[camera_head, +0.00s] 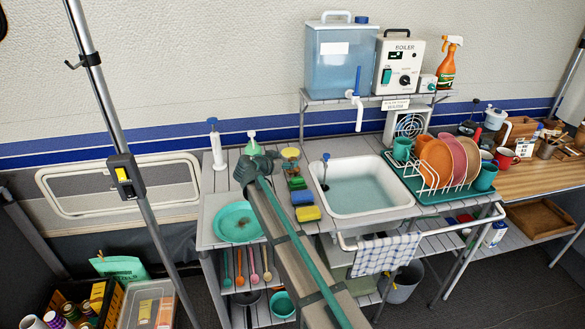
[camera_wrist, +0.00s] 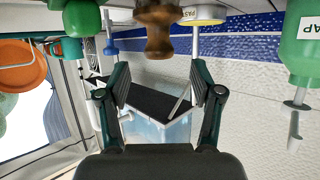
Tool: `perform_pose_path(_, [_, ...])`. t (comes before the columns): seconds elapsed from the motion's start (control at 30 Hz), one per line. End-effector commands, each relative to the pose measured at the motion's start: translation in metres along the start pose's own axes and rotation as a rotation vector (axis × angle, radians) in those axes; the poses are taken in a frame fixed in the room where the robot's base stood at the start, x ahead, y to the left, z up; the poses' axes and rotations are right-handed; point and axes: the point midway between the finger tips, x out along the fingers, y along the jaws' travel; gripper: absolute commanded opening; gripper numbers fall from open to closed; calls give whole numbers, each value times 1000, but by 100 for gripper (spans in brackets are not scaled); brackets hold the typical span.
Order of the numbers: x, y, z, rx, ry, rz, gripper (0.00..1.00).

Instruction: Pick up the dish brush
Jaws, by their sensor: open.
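A brown wooden knob-shaped thing, which I take to be the dish brush (camera_wrist: 157,32), shows at the top middle of the wrist view, where the scene appears upside down. Its top edge is cut off there, and I cannot see its bristles. In the head view a small brown shape beside my gripper may be the same thing, too small to be sure. My gripper (camera_wrist: 161,72) is open and empty, its two fingers spread, with the knob lined up between them and apart from both. In the head view my gripper (camera_head: 262,162) is over the counter left of the sink.
A soap bottle (camera_wrist: 300,40) stands close on one side, with a round tin (camera_wrist: 203,14) near it. Sponges (camera_head: 307,213) lie by the sink (camera_head: 345,208). A teal plate (camera_head: 236,222) is at the counter's front left. A dish rack (camera_head: 432,187) stands right of the sink.

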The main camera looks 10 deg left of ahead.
Motion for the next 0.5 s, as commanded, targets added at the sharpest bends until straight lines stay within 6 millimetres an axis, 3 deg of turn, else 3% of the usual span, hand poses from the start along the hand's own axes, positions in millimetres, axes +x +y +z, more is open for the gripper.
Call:
perform_pose_path(0.17, [10, 0, -2, -1, -1, 1, 66])
perform_pose_path(0.5, [52, 0, -1, -2, 0, 1, 66])
